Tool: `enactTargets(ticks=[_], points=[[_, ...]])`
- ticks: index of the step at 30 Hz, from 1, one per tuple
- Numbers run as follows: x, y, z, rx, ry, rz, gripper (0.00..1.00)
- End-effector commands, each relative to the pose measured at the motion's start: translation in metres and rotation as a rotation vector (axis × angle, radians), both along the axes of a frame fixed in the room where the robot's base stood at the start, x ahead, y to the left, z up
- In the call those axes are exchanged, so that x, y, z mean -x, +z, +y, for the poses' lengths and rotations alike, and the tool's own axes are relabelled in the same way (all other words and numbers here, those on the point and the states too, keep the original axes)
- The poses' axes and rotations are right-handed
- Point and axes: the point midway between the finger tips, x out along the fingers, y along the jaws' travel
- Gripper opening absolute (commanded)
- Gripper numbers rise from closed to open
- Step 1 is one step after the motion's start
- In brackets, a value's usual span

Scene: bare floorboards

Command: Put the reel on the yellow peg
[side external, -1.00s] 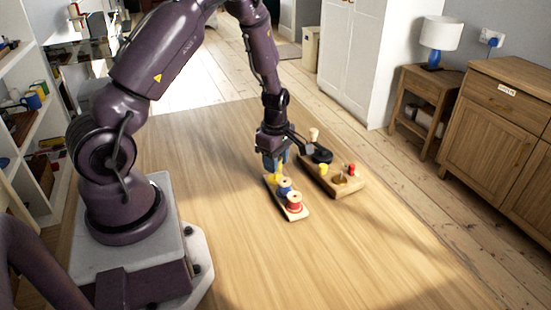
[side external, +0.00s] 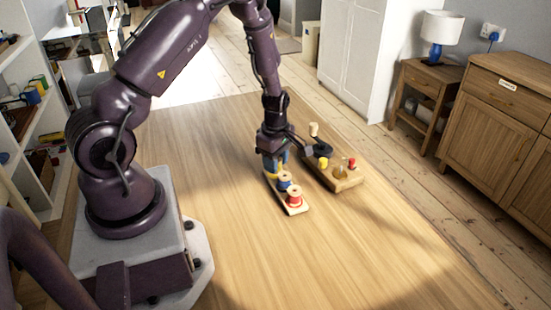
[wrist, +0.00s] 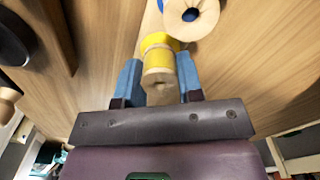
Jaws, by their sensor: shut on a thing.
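My gripper (side external: 274,167) is low over the far end of a light wooden strip (side external: 296,210). In the wrist view its blue fingers (wrist: 160,82) stand on both sides of a yellow reel (wrist: 158,42) with pale wooden ends, shut on it. The side view mostly hides this reel behind the fingers. A blue reel (side external: 284,181) and a red reel (side external: 294,197) stand on the same strip. The wooden peg block (side external: 347,184) is to the right, with a yellow peg (side external: 323,163) and a red peg (side external: 351,163) on it.
A pale upright piece (side external: 314,129) shows at the block's far end. A dark round part (side external: 322,149) by the gripper overlaps the block in the side view. The floor nearer the camera is clear. A cabinet (side external: 515,150) and a side table (side external: 425,105) stand well to the right.

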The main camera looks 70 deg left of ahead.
Motion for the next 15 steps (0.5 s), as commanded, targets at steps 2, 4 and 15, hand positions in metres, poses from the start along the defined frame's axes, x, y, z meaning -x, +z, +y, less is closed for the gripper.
enactTargets(ticks=[2, 4, 15], points=[[0.0, -0.0019, 0.0, 0.0, 0.0, 0.0, 0.08], [0.0, -0.0034, 0.0, 0.0, 0.0, 0.0, 0.08], [0.0, -0.0094, -0.0001, 0.0, 0.001, 0.0, 0.08]])
